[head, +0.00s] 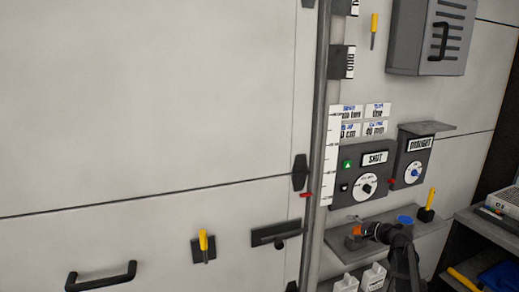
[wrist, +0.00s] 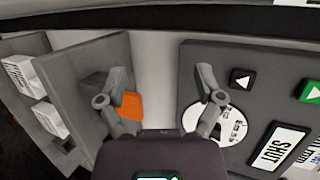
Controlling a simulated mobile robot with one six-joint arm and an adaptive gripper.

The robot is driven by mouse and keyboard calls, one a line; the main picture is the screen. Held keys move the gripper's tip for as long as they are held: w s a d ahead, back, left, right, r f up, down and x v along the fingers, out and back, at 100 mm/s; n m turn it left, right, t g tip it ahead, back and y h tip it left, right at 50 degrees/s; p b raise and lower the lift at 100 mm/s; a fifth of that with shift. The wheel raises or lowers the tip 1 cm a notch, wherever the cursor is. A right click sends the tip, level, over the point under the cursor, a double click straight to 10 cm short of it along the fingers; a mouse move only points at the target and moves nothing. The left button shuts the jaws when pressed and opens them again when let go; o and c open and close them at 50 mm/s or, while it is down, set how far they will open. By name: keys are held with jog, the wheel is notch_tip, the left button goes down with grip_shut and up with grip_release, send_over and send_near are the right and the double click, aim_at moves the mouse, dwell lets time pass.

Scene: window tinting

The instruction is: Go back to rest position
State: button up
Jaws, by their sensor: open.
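My gripper (wrist: 163,92) is open, its two fingers spread apart with nothing between them in the wrist view. In the head view my dark arm is at the lower right, its end beside the small grey shelf. A grey control panel (head: 347,164) marked SHUT is on the wall above the arm; it also fills the right of the wrist view (wrist: 205,60). Its white dial (wrist: 225,125) is partly hidden behind the right finger. An orange piece (wrist: 128,105) shows by the left finger; I cannot tell whether they touch.
A second box with a dial (head: 411,158) is right of the panel. The grey shelf (head: 340,241) has white containers (head: 373,277) below it. A vertical pole (head: 317,120) stands left. A bench with a book (head: 503,203) is at the far right. A vented cabinet (head: 425,62) hangs above.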

jog(key=s+a+f+n+g+h, duration=0.2)
jog(key=s+a+f+n+g, duration=0.45)
jog(key=s+a, duration=0.6)
jog(key=s+a+f+n+g+h+p, duration=0.1)
jog(key=s+a+n+g+h, duration=0.1)
jog(key=s, duration=0.4)
jog(key=s+a+f+n+g+h, duration=0.2)
jog(key=s+n+h, duration=0.1)
jog(key=s, duration=0.4)
jog(key=shift+s+f+g+h+p, duration=0.15)
jog(key=shift+f+g+h+p, duration=0.15)
jog(key=shift+h, duration=0.3)
jog(key=shift+a, duration=0.1)
jog(key=c, duration=0.4)
jog(key=shift+a, duration=0.1)
